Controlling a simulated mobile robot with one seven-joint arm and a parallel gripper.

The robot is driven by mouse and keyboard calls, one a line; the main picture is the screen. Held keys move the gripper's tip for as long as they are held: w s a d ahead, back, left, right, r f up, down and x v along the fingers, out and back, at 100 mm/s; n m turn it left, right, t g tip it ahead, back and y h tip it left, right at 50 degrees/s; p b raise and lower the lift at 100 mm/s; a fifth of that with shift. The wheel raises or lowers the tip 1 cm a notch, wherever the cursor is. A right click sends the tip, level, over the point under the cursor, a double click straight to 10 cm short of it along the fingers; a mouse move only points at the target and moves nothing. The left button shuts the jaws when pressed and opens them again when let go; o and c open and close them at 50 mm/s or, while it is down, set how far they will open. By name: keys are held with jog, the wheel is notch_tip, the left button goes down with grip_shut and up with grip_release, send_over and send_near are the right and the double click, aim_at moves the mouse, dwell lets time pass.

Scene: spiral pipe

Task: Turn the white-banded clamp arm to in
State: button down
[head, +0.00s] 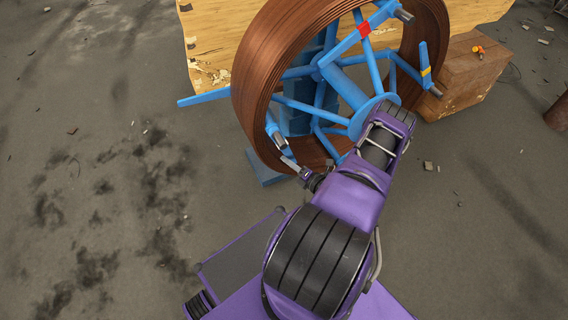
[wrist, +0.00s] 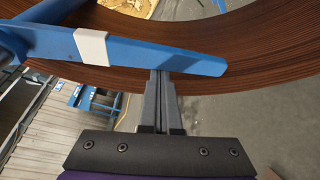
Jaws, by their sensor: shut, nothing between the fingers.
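The white-banded clamp arm (wrist: 150,57) is a blue tapering bar lying across the upper part of the wrist view, with its white band (wrist: 91,47) left of centre. Its narrow end points right, in front of the brown coiled pipe (wrist: 270,50). My gripper (wrist: 160,73) is shut and empty. Its fingertips are at the lower edge of the bar, right of the band; I cannot tell whether they touch. In the head view my gripper (head: 290,163) is at the lower left of the coil (head: 256,70), close to a blue arm (head: 272,128); the white band is hard to make out there.
A blue frame (head: 330,70) fills the coil's middle, with a red-banded arm (head: 364,30) at the top and a yellow-banded arm (head: 425,70) at the right. A wooden crate (head: 460,85) stands at the right. The floor at the left is mostly clear.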

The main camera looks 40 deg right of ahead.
aim_at(292, 154)
jog(key=shift+s+d+r+n+g+h, duration=0.1)
jog(key=shift+d+r+n, duration=0.15)
jog(key=shift+d, duration=0.25)
jog(key=shift+s+d+r+n+g+h, duration=0.1)
jog(key=shift+s+d+r+n, duration=0.1)
jog(key=shift+d+n, duration=0.25)
jog(key=shift+s+d+r+n+g+h, duration=0.1)
jog(key=shift+d+r+n, duration=0.1)
jog(key=shift+d, duration=0.4)
jog(key=shift+f, duration=0.1)
